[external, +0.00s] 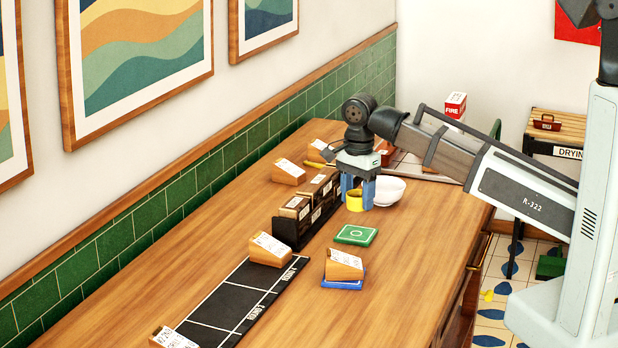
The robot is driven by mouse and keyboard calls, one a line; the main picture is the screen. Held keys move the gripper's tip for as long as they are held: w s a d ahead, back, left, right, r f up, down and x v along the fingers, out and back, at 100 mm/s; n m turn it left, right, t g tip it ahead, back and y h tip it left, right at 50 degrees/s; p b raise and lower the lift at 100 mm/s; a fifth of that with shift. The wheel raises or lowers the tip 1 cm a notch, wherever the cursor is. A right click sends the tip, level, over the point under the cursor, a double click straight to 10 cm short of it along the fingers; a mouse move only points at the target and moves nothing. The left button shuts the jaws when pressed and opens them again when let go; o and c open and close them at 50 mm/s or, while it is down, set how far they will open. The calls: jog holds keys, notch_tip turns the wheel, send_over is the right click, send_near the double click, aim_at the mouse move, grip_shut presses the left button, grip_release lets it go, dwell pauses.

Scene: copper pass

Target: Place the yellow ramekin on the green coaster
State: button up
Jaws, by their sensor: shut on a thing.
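The yellow ramekin (354,201) is between the blue fingers of my gripper (357,195), which is shut on it. From this view I cannot tell whether its base touches the counter. The green coaster (356,234) lies flat on the wooden counter, a short way nearer the camera than my gripper. Its top is bare, with a pale outline on it. The ramekin is apart from the coaster.
A white bowl (389,191) stands close to the right of my gripper. A dark rack (290,231) with wooden boxes is at left. A wooden card holder (344,265) sits on a blue coaster (342,285). A black marked mat (236,308) lies in front. The counter right of the green coaster is clear.

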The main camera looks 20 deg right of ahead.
aim_at(356, 233)
jog(key=shift+f, duration=3.15)
jog(key=o, duration=1.1)
jog(key=shift+f, duration=0.1)
jog(key=shift+c, duration=0.2)
notch_tip(356, 233, up, 12)
jog(key=shift+r, duration=0.15)
